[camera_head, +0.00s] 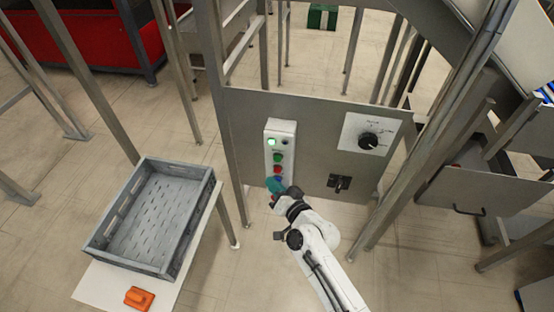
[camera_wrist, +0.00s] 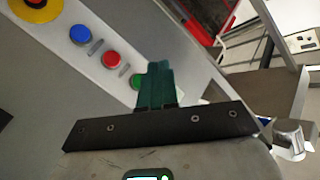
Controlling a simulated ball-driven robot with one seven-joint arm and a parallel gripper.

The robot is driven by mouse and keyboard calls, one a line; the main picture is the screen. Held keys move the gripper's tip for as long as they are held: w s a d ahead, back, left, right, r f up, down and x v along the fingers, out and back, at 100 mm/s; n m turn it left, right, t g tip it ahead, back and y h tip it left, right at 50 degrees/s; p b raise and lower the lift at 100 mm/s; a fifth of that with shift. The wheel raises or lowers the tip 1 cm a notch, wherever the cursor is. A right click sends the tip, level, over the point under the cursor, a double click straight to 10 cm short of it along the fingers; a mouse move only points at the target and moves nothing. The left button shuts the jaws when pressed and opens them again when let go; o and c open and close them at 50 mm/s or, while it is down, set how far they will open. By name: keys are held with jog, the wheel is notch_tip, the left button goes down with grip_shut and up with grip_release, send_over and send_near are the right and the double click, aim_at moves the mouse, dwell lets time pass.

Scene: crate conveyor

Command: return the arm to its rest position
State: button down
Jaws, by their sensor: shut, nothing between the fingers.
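My gripper (camera_head: 274,185) is at the end of my white arm, in front of the lower part of a white button box (camera_head: 287,130) on a grey panel. In the wrist view its teal fingers (camera_wrist: 156,82) are shut together with nothing between them. The fingertips overlap the view of the box near a green button (camera_wrist: 136,81); I cannot tell whether they touch it. A red button (camera_wrist: 110,60), a blue button (camera_wrist: 79,34) and a yellow-and-red knob (camera_wrist: 36,10) also show in the wrist view. The arm reaches up from the bottom of the head view.
The grey panel (camera_head: 320,120) also carries a rotary dial (camera_head: 368,141) and a black switch (camera_head: 339,183). A grey crate (camera_head: 204,208) stands on a white table (camera_head: 92,284) at left, with an orange object (camera_head: 139,298) beside it. Metal posts stand around; bare floor shows below the panel.

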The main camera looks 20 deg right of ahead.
dwell(0.3)
jog(key=s+d+n+g+h, duration=0.1)
jog(key=s+d+g, duration=0.3)
jog(key=s, duration=1.4)
jog(key=s+d+n+g+h, duration=0.1)
jog(key=s+d+n+g, duration=0.2)
jog(key=s+g, duration=0.8)
jog(key=s+d, duration=0.1)
jog(key=s, duration=0.6)
jog(key=shift+f+n+h, duration=0.15)
jog(key=shift+n+h, duration=0.25)
jog(key=shift+d, duration=0.1)
